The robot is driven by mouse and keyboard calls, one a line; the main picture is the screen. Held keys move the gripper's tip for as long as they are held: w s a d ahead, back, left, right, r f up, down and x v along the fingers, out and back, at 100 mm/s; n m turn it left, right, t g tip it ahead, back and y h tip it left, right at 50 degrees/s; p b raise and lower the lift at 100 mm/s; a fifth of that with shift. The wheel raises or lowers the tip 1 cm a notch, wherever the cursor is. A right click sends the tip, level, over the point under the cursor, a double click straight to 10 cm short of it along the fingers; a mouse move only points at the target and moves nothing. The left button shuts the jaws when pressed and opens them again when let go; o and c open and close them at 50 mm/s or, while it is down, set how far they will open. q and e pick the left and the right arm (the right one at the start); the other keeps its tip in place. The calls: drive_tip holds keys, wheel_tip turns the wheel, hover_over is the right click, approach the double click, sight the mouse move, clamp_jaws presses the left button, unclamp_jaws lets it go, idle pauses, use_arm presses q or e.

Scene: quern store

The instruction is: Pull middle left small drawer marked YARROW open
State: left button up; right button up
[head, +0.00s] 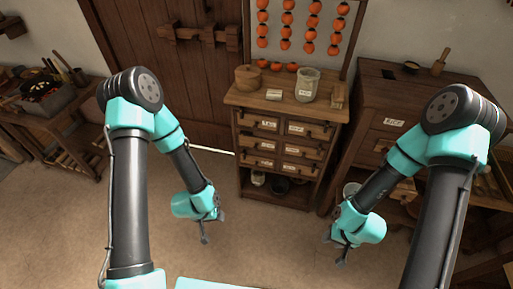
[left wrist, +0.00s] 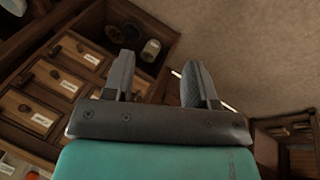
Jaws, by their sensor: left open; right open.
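The wooden cabinet (head: 285,105) stands at the centre of the head view. It has small drawers in two columns and three rows, with pale labels too blurred to read. The middle left drawer (head: 257,142) appears shut. My left gripper (head: 212,228) is open and empty, in front of the cabinet's left side and apart from it. In the left wrist view my open left gripper (left wrist: 158,85) has nothing between its fingers, and several labelled drawers show at the left, tilted. My right gripper (head: 336,250) is open and empty, to the right of the cabinet front.
A lidded wooden pot (head: 248,77) and a glass jar (head: 307,85) stand on the cabinet top. An open shelf below the drawers holds a jar (left wrist: 151,49) and a dark bowl. A larger wooden chest (head: 385,85) stands at right. The floor in front is clear.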

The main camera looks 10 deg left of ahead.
sight(255, 149)
use_arm(q)
drive_tip(key=w+d+f+m+t, duration=0.1)
drive_tip(key=w+d+t, duration=0.1)
drive_tip(key=w+t, duration=0.3)
drive_tip(key=w+d+f+m+t+y, duration=0.1)
drive_tip(key=w+t, duration=0.4)
drive_tip(key=w, duration=0.6)
drive_tip(key=w+d+f+t, duration=0.3)
drive_tip(key=w+d+t, duration=0.2)
drive_tip(key=w, duration=0.3)
drive_tip(key=shift+w+d+f+m, duration=0.15)
drive_tip(key=shift+d+f+m, duration=0.1)
drive_tip(key=shift+m, duration=0.15)
drive_tip(key=w, duration=0.5)
drive_tip(key=w+d, duration=0.1)
drive_tip(key=w, duration=0.5)
drive_tip(key=w+d, duration=0.1)
drive_tip(key=w, duration=0.5)
drive_tip(key=shift+w+d, duration=0.1)
drive_tip(key=shift+w, duration=0.05)
clamp_jaws()
